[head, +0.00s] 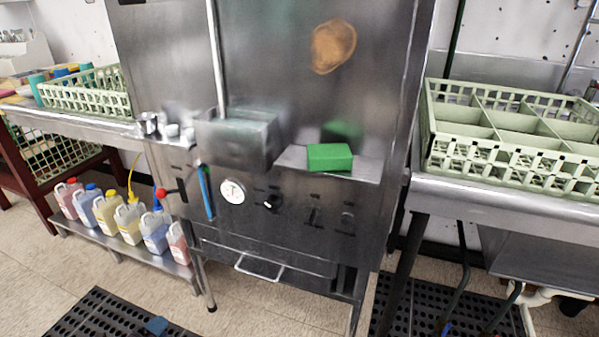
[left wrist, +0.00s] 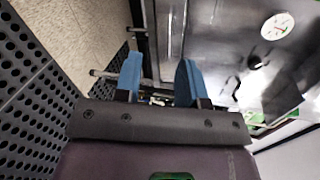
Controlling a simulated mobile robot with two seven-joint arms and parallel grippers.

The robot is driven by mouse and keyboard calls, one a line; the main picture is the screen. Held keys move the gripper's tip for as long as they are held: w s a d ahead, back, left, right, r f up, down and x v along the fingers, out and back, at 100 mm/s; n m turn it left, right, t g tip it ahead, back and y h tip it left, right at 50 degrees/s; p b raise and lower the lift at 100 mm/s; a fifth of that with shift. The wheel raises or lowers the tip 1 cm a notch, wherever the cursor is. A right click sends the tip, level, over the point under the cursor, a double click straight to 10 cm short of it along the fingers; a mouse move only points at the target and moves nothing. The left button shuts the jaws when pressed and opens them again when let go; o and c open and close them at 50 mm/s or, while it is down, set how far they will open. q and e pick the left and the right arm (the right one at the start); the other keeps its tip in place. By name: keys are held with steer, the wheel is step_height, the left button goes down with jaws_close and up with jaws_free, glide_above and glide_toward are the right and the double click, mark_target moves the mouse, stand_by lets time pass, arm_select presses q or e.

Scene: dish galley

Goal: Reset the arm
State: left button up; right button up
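My left gripper (head: 157,326) just enters the bottom edge of the head view, where only a small blue tip shows, low over the floor in front of the steel dish machine (head: 290,235). In the left wrist view its two blue fingers (left wrist: 158,82) stand apart with a gap between them and nothing held. The machine's front with its white dial (left wrist: 277,26) is beyond the fingers there, apart from them. The rest of my left arm is out of the head view.
A green sponge (head: 330,157) lies on the machine's ledge. Green dish racks stand on the left counter (head: 92,90) and right counter (head: 510,135). Several jugs (head: 127,220) line a low shelf. Black perforated mats (head: 105,315) lie on the floor. A handle (head: 260,268) juts from the machine.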

arm_select(q)
steer(key=a+r, duration=0.2)
steer(key=a, duration=0.3)
steer(key=s+d+r+n+g+y, duration=0.15)
steer(key=s+n, duration=0.45)
steer(key=s, duration=0.6)
steer(key=s+d+n+g+y, duration=0.2)
steer(key=s+n, duration=0.3)
steer(key=s, duration=0.7)
steer(key=s+d+r+n+g, duration=0.1)
steer(key=s+d+r+n, duration=0.15)
steer(key=s, duration=0.35)
steer(key=s+d+r+n+g, duration=0.1)
steer(key=s+d+r+n, duration=0.15)
steer(key=s+r, duration=0.2)
steer(key=shift+d+f+n+t+y, duration=0.55)
steer(key=shift+d+n, duration=1.85)
steer(key=shift+n, duration=0.5)
step_height(320, 180, up, 10)
steer(key=a+n+t+p, duration=0.1)
steer(key=p, duration=1.3)
arm_select(e)
step_height(320, 180, up, 10)
steer(key=m+t, duration=0.1)
steer(key=shift+s+d+m, duration=0.3)
steer(key=shift+d, duration=0.1)
steer(key=shift+r, duration=0.1)
